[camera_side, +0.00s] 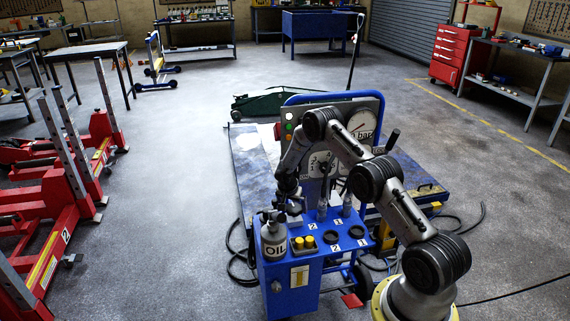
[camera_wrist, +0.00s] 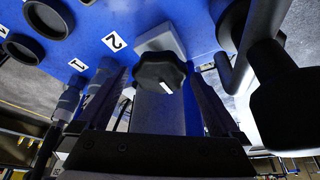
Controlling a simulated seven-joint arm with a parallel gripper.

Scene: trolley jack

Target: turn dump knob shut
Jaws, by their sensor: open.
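The black lobed knob (camera_wrist: 160,70) with a white pointer line sits on a pale square block on the blue panel in the wrist view, near a label "2". I take it to be the dump knob. My gripper (camera_wrist: 157,80) is open, its two fingers on either side of the knob with visible gaps in the picture. I cannot tell whether the fingertips reach its depth. In the side view my gripper (camera_side: 289,196) is over the left back part of the blue cart (camera_side: 292,293); the knob cannot be made out there.
A grey OIL bottle (camera_side: 273,238) and yellow caps (camera_side: 304,243) stand on the cart near my gripper. Black rings and numbered upright fittings are to its right. A gauge panel (camera_side: 366,112) rises behind. In the wrist view, a dark handle (camera_wrist: 290,95) is close on the right.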

